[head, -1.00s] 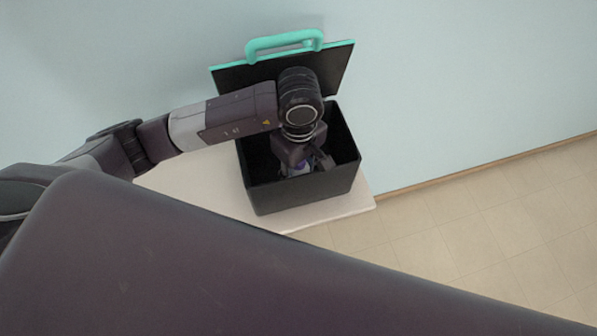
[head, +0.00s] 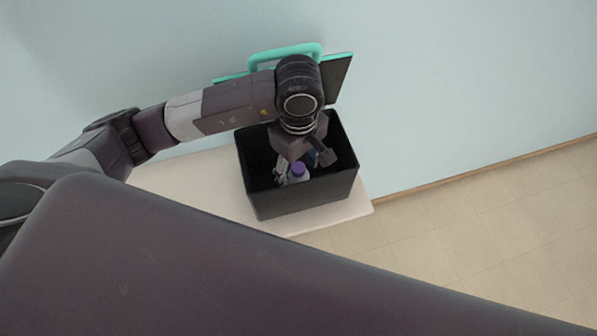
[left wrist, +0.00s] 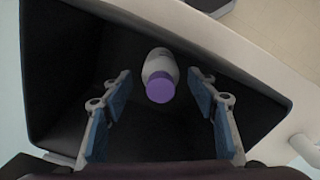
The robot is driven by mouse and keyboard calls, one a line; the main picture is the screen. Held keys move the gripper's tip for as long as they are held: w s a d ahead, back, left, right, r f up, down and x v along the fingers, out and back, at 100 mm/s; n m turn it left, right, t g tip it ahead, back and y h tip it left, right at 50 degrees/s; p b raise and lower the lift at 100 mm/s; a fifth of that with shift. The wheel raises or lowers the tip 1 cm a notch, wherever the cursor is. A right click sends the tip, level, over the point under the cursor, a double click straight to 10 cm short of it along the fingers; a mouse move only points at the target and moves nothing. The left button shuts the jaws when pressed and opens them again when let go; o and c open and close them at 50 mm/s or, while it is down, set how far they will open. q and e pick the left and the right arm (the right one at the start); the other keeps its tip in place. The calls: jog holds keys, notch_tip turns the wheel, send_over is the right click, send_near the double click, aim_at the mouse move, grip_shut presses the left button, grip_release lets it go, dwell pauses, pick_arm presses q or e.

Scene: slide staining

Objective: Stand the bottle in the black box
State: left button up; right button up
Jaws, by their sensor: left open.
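The bottle, pale with a purple cap (head: 299,170), is inside the black box (head: 305,202). It also shows in the left wrist view (left wrist: 160,72), seen from above with its cap toward the camera, and looks upright; its base is hidden. My left gripper (head: 305,165) reaches down into the box opening from above. In the left wrist view its blue-padded fingers (left wrist: 160,105) are apart, one on each side of the bottle, with gaps between pads and bottle. My right gripper is not in view.
The box's lid with a teal handle (head: 285,52) stands open against the wall. The box sits on a pale tabletop (head: 205,185) by the wall. Tiled floor (head: 470,215) lies to the right.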

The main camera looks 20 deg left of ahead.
pick_arm(q)
notch_tip(320, 180, up, 7)
jog(key=shift+f+p, duration=0.1)
jog(key=shift+p, duration=0.55)
